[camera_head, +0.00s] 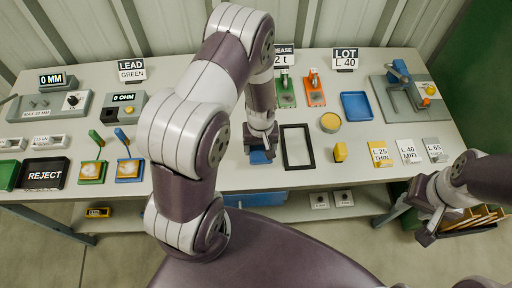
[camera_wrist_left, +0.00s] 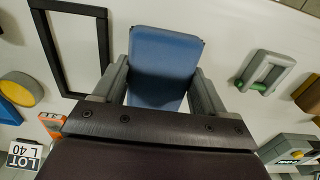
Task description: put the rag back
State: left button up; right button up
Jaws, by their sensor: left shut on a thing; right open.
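A flat blue pad, which looks like the rag (camera_wrist_left: 165,65), sits between the two fingers of my left gripper in the left wrist view. In the head view the rag (camera_head: 260,157) shows just below my left gripper (camera_head: 262,141), over the front middle of the table. The left gripper is shut on it; whether it touches the tabletop I cannot tell. An empty black rectangular frame (camera_head: 284,150) lies on the table just right of the rag, and it shows at the upper left of the wrist view (camera_wrist_left: 103,60). My right gripper (camera_head: 424,232) is open and empty past the table's front right edge.
A blue tray (camera_head: 357,106), a round yellow-topped item (camera_head: 330,122) and a yellow block (camera_head: 340,152) stand right of the frame. Labelled yellow, white and grey holders (camera_head: 380,154) line the right front. Green and blue stamp-like items (camera_head: 92,171) and a black REJECT tray (camera_head: 44,173) stand left.

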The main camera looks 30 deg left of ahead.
aim_at(255, 151)
pick_arm(q)
jog(key=shift+w+a+f, duration=0.3)
jog(key=shift+a+f, duration=0.1)
jog(key=shift+a, duration=0.1)
jog(key=shift+w+a+f, duration=0.25)
jog(key=shift+a+f, duration=0.1)
jog(key=shift+a, duration=0.1)
notch_tip(255, 151, down, 4)
jog(key=shift+s+a+r+p, duration=0.15)
jog(key=shift+p, duration=0.55)
jog(key=shift+f, duration=0.2)
jog(key=shift+f, duration=0.15)
jog(key=o, duration=1.1)
jog(key=shift+r, duration=0.2)
